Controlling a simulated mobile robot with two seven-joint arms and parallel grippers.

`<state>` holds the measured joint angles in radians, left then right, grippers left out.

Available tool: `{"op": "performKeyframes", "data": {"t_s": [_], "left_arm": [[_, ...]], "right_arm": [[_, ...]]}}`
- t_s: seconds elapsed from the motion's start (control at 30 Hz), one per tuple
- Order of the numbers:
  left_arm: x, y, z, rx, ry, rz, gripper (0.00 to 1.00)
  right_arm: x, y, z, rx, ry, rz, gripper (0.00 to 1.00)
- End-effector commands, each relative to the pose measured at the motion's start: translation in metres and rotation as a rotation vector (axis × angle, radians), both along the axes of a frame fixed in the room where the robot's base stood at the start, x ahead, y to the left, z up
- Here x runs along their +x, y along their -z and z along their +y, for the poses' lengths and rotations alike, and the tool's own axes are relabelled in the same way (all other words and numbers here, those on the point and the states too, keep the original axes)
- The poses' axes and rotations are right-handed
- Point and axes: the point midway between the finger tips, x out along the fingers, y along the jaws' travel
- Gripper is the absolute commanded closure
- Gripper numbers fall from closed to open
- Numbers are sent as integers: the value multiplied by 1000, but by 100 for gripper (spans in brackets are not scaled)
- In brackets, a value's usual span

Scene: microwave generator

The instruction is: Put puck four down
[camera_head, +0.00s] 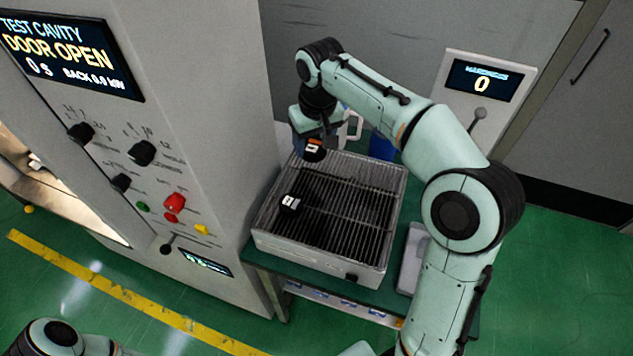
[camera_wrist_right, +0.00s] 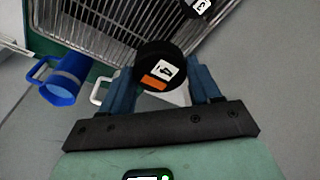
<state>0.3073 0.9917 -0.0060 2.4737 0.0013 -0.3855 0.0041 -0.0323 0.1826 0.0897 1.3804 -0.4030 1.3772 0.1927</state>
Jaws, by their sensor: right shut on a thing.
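Puck four (camera_wrist_right: 158,66) is a black disc with an orange patch and a white label reading 4. My right gripper (camera_wrist_right: 160,88) is shut on it, one blue finger on each side. In the head view the puck (camera_head: 314,150) is at the far left part of the grey wire rack (camera_head: 385,190), with my right gripper (camera_head: 318,128) above it. I cannot tell whether the puck touches the rack. Another black puck with a white label (camera_head: 290,203) lies on the rack nearer the front; it also shows at the top of the right wrist view (camera_wrist_right: 196,8). My left gripper is not in view.
The microwave cabinet (camera_head: 200,100) stands close on the rack's left, its screen reading DOOR OPEN. A blue mug (camera_wrist_right: 62,82) and a white handle (camera_wrist_right: 97,92) are beyond the rack. A grey scale-like device (camera_head: 412,262) sits to its right. Much of the rack's right side is bare.

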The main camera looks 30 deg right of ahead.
Motion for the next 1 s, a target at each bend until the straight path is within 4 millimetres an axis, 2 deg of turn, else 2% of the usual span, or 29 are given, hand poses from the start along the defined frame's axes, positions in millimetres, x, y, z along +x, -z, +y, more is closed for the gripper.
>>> {"op": "performKeyframes", "data": {"t_s": [0.03,0.1,0.3,0.53,0.73,1.0], "left_arm": [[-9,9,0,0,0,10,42],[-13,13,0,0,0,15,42],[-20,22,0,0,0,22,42],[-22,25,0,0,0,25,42],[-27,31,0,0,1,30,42],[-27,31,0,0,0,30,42]], "right_arm": [[-3,20,-1,-1,1,9,74],[-2,39,0,0,0,8,74],[-1,79,0,-1,0,3,74],[0,98,0,0,0,0,74],[0,128,0,-1,0,2,74],[1,133,0,0,0,-3,74]]}}
